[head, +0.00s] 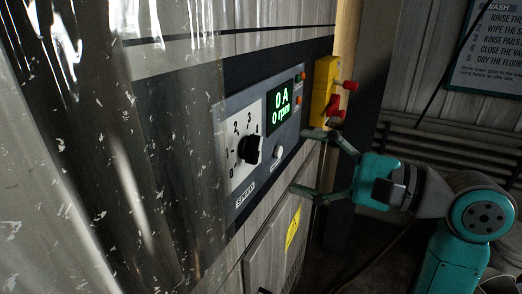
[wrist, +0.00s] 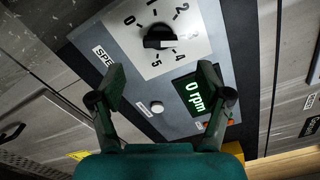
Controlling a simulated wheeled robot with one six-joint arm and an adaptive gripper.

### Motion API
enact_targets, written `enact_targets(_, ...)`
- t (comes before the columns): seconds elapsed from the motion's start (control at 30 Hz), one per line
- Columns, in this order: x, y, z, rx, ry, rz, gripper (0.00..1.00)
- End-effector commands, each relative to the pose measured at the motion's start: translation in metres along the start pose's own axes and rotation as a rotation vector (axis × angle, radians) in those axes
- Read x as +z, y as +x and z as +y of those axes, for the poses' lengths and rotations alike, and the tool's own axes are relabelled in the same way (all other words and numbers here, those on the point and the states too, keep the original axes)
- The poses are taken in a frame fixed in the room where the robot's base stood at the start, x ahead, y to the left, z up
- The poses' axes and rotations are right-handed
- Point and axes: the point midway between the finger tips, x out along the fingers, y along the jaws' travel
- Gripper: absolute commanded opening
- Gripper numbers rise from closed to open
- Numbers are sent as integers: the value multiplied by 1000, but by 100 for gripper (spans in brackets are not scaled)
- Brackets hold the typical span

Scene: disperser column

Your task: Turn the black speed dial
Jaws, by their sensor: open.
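The black speed dial (head: 250,150) sits on a white scale plate on the grey control panel, above the label "SPEED". It also shows in the wrist view (wrist: 160,37) at the top centre, with numbers from 0 to 5 around it. My gripper (head: 300,161) is open and empty, to the right of the dial and apart from it. In the wrist view my fingers (wrist: 161,72) are spread wide, and the dial lies beyond their tips. The green display (head: 281,108) reads 0 A and 0 rpm. I cannot tell the dial's exact setting.
A small white button (head: 277,152) is right of the dial. A yellow box (head: 325,90) with red knobs stands at the panel's right edge, close above my gripper. A scratched clear plastic curtain (head: 100,150) hangs at the left. A wash sign (head: 487,45) is on the back wall.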

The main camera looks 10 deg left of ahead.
Motion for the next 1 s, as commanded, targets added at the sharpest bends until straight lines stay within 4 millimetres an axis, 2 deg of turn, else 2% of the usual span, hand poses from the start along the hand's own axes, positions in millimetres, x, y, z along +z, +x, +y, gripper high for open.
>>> enact_targets(0.2, 1, 41, 0, 1, 0, -4, 77)
enact_targets(0.4, 0, 68, 0, -1, 0, -3, 77)
enact_targets(0.6, 0, 80, 0, -1, -1, -1, 77)
enact_targets(0.87, 0, 82, 0, -2, -1, 0, 77)
enact_targets(0.9, 0, 82, 0, -2, -1, 0, 75)
enact_targets(1.0, 0, 82, 0, -2, -1, 0, 50)
